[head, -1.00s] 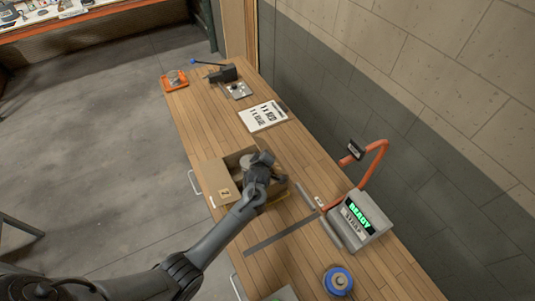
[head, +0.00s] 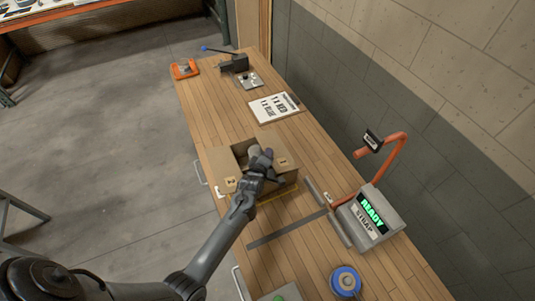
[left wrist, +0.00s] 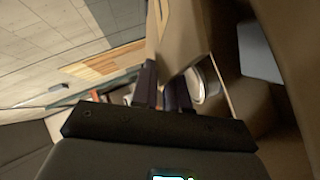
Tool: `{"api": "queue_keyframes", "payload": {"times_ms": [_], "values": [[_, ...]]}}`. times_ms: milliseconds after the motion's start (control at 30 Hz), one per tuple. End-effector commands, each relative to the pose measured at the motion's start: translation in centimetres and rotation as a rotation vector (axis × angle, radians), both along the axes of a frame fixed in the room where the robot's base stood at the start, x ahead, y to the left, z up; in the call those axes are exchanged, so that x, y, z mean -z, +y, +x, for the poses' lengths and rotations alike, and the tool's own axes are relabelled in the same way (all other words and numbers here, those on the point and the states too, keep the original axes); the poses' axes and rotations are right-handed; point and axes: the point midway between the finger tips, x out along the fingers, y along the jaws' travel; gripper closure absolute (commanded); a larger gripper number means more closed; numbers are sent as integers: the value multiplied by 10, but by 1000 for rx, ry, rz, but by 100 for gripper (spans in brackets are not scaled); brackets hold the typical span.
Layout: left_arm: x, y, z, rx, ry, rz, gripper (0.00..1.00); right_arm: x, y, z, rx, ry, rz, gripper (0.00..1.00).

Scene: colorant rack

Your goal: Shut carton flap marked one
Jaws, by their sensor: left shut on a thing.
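The open cardboard carton (head: 239,150) stands on the workbench. Its left flap (head: 222,170) is folded outward and bears a small yellow label. Another flap (head: 284,163) with a small yellow label shows at the right, beside my gripper; I cannot read its number surely. My left gripper (head: 264,160) is over the carton's right part, shut on this cardboard flap. In the left wrist view the flap (left wrist: 178,42) runs between the two dark fingers (left wrist: 162,90). A pale round item (head: 254,152) is inside the carton, partly hidden by the gripper. My right gripper is out of view.
A strapping device (head: 370,217) with a lit "READY" display and an orange arm stands right of the carton. A blue roll (head: 343,281) is at the near edge. A printed card (head: 274,107) and dark tool (head: 234,63) lie farther back. The wall bounds the right.

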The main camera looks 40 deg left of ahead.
Motion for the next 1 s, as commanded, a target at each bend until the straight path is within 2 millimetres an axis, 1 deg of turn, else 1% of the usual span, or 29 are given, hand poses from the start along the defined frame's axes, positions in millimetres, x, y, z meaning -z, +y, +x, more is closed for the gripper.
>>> {"api": "queue_keyframes", "payload": {"times_ms": [33, 367, 400, 467, 767, 867, 1000], "values": [[11, 1, -5, -3, 24, -5, 100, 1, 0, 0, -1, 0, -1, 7], [12, 1, -5, -4, 25, -5, 100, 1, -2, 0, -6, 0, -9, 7], [11, 1, -5, -3, 24, -5, 80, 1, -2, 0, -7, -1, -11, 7], [10, 1, -5, -2, 21, -4, 70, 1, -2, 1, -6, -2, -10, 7], [5, 0, -3, -1, 11, -3, 70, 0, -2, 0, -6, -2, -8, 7], [2, -1, -5, -1, 11, -3, 70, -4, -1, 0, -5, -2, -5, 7], [-4, -5, -13, -1, 11, -4, 70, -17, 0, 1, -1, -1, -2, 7]]}}
